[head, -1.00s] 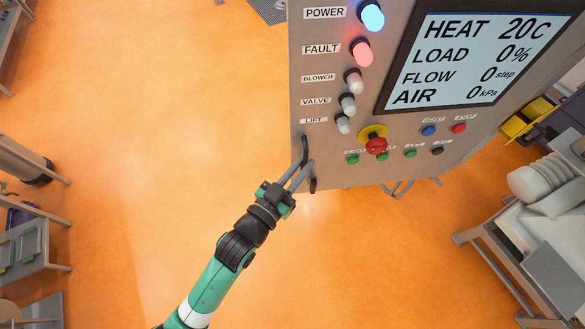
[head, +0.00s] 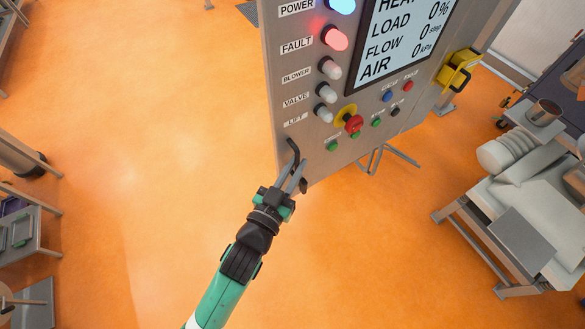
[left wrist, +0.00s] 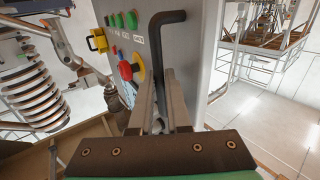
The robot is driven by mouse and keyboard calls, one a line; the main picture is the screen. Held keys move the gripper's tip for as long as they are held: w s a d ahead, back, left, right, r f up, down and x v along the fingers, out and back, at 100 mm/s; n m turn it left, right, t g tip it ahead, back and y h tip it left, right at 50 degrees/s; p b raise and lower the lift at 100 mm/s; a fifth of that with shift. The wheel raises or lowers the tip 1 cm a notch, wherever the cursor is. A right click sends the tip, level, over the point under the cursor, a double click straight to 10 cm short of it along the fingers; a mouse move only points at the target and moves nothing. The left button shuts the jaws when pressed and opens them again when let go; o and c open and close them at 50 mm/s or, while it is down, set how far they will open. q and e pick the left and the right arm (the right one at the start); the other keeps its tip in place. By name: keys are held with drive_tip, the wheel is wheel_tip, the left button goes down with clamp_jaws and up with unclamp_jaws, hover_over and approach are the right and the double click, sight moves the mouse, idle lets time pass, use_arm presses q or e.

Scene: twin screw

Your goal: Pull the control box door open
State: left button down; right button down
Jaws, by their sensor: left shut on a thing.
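The control box door (head: 300,100) is a grey metal panel with lamps, buttons and a screen, in the upper right of the head view. Its black bent handle (head: 293,152) sits at the panel's lower left corner. My left gripper (head: 297,175) is shut on the handle. In the left wrist view the handle (left wrist: 158,50) rises from between the two fingers, and the door's edge (left wrist: 187,60) stands behind it. The gripper hides the lower part of the handle. My right gripper is not in view.
A red stop knob (head: 353,123) on a yellow base juts from the panel near the handle. A bench (head: 520,240) with stacked white items stands at the right. The orange floor (head: 150,170) left of the box is open.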

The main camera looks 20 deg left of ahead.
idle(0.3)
use_arm(q)
drive_tip(key=c, duration=0.9)
unclamp_jaws()
drive_tip(key=shift+w+d+r, duration=0.1)
drive_tip(key=shift+w+d, duration=0.1)
drive_tip(key=shift+w, duration=0.05)
drive_tip(key=shift+a, duration=0.1)
drive_tip(key=shift+s, duration=0.15)
drive_tip(key=s, duration=0.7)
drive_tip(key=s+a+b, duration=0.1)
drive_tip(key=s, duration=0.3)
drive_tip(key=shift+s, duration=0.25)
drive_tip(key=shift+r, duration=0.1)
